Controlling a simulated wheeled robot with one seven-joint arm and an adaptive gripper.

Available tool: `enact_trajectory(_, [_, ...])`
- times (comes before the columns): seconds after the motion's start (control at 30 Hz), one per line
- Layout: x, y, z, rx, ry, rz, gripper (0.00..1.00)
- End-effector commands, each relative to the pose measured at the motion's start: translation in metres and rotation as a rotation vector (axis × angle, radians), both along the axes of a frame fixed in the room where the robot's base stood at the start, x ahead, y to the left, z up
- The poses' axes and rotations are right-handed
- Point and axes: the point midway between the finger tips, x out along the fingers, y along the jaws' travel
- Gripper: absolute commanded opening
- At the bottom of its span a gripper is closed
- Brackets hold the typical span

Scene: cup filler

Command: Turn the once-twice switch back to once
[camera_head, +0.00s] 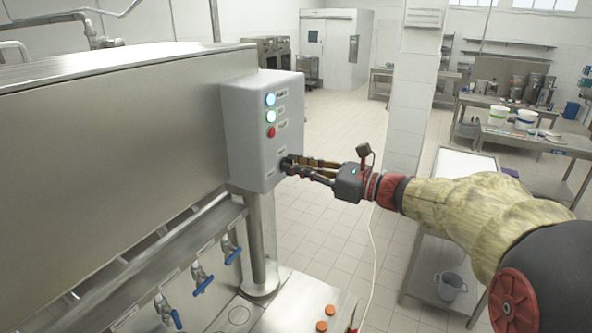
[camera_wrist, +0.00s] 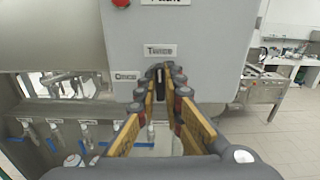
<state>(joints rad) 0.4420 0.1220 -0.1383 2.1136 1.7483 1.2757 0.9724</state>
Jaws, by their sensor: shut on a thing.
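The once-twice switch is a dark knob (camera_wrist: 158,74) low on the front of the grey control box (camera_head: 262,130). The wrist view shows a "Once" label (camera_wrist: 125,77) to its left and a "Twice" label (camera_wrist: 160,50) above it. The knob's pointer looks upright, toward "Twice". My gripper (camera_head: 289,165) reaches the box from the right, and its fingertips (camera_wrist: 159,77) are shut on the knob from both sides. The fingers hide much of the knob in the head view.
The box also carries two lit buttons (camera_head: 270,107) and a red button (camera_head: 271,132) above the switch. Blue-handled taps (camera_head: 200,280) line the machine below left. A metal post (camera_head: 258,240) stands under the box. A steel cart (camera_head: 425,285) is to the right.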

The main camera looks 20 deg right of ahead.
Motion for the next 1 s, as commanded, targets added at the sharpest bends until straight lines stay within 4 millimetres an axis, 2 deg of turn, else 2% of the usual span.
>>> enact_trajectory(0.27, [-0.0009,0.0007,-0.0061,-0.129,-0.131,-0.001,0.00])
enact_trajectory(1.0, [-0.0028,0.0028,-0.0088,-0.624,-0.626,-0.001,0.00])
